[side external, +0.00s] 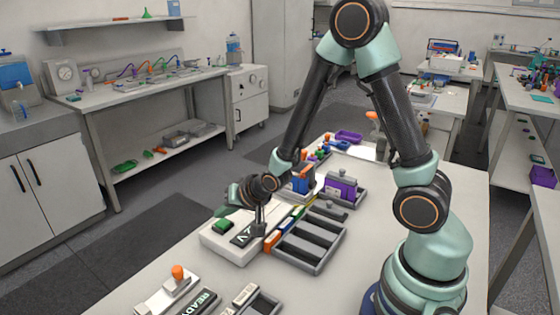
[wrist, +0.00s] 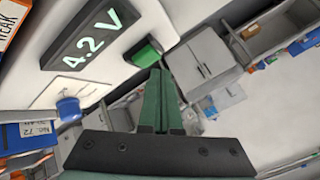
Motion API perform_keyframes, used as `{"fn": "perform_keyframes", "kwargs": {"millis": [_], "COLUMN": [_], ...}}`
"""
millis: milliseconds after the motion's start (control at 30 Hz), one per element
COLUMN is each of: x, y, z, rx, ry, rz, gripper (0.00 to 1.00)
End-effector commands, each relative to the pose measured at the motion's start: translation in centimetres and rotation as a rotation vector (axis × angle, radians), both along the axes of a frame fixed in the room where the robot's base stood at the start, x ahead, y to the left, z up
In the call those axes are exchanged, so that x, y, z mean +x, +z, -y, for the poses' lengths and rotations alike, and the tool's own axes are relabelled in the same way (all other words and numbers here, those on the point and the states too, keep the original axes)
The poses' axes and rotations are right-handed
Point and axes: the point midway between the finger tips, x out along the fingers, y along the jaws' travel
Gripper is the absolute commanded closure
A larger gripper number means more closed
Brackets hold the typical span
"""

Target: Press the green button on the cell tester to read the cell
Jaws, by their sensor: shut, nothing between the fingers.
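The cell tester (side external: 225,247) is a pale box on the bench, left of centre in the side view. Its green button (side external: 222,226) is at the left end of the top, and it also shows in the wrist view (wrist: 146,54). Beside it is the dark display (side external: 241,238), which reads 4.2 V in the wrist view (wrist: 90,38). My gripper (side external: 225,209) is shut and empty, just above the button in the side view. In the wrist view its green fingertips (wrist: 157,74) overlap the button's lower edge. I cannot tell whether they touch it.
A grey slotted tray (side external: 312,262) stands to the right of the tester. A purple block in a tray (side external: 342,188) and a blue-and-orange item (side external: 302,180) stand behind. An orange-topped fixture (side external: 178,272) and a READY panel (side external: 199,303) are at the front left.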

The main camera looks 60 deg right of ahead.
Motion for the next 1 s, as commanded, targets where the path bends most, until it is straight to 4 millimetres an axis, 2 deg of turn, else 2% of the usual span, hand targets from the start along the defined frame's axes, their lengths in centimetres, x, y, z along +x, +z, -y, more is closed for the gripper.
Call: {"fn": "perform_keyframes", "kwargs": {"millis": [367, 800, 1000], "x": [0.0, 0.1, 0.0], "y": [0.4, 4.3, 5.1], "z": [0.0, 0.0, 0.0], "rx": [0.0, 0.0, 0.0], "ry": [0.0, 0.0, 0.0], "rz": [0.001, 0.005, 0.001], "gripper": [1.0, 1.0, 1.0]}}
